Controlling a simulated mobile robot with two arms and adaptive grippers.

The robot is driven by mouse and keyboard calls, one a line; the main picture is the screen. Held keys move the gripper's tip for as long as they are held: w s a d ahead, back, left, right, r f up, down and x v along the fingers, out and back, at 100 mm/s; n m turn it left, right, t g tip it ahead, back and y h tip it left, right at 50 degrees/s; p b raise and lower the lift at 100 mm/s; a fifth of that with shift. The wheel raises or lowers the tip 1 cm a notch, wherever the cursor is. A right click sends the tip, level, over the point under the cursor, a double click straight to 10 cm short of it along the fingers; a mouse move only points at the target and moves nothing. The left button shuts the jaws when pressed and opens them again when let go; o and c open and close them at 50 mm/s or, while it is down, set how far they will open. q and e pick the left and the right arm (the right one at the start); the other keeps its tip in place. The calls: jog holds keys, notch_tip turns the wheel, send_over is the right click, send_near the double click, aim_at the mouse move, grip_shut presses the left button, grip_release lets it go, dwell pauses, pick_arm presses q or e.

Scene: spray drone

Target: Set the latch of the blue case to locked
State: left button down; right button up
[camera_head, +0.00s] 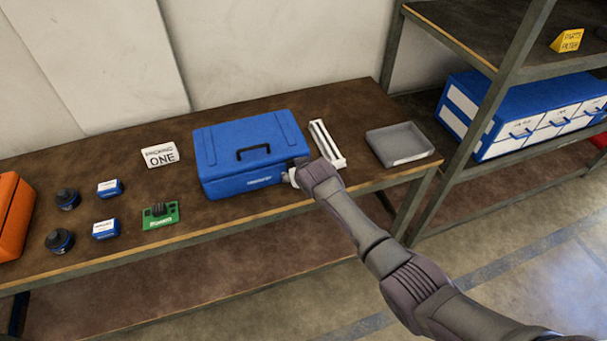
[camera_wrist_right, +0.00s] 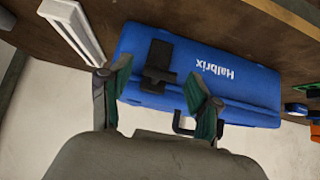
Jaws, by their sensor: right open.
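The blue case (camera_head: 250,165) lies shut on the brown workbench, with a black handle (camera_head: 253,150) on its lid. In the right wrist view the case (camera_wrist_right: 235,85) shows a black latch (camera_wrist_right: 157,65) on its front face, beside the "Halbrix" lettering. My right gripper (camera_head: 303,174) is at the front right corner of the case and covers the latch in the head view. In the wrist view the right gripper (camera_wrist_right: 150,78) is open, one finger on either side of the latch. I cannot tell whether a finger touches it. My left gripper is not in view.
A white slotted rack (camera_head: 327,143) and a grey tray (camera_head: 400,144) stand right of the case. Shelving (camera_head: 500,110) stands at right.

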jog(key=v, duration=1)
jog(key=s+d+f+g+b, duration=0.1)
jog(key=s+d+f, duration=0.3)
jog(key=f, duration=0.7)
jog(key=s+d+f+g+h+b, duration=0.1)
jog(key=s+d+f, duration=0.2)
jog(key=s+f, duration=0.5)
jog(key=s+d+f+g+b, duration=0.1)
jog(key=s+d+f, duration=0.25)
jog(key=f, duration=0.95)
jog(key=s+d+f+g+b, duration=0.1)
jog(key=s+d+f, duration=0.2)
jog(key=s, duration=0.9)
jog(key=s+d+f+g+h+b, duration=0.1)
jog(key=s+d+f, duration=0.3)
jog(key=s+f, duration=0.5)
jog(key=s+d+f+m+g+b, duration=0.1)
jog(key=s+d+f, duration=0.3)
jog(key=s, duration=1.2)
notch_tip(320, 180, down, 3)
jog(key=shift+f+g+h, duration=0.1)
jog(key=shift+g+h, duration=0.3)
jog(key=shift+g, duration=0.3)
jog(key=shift+d, duration=0.1)
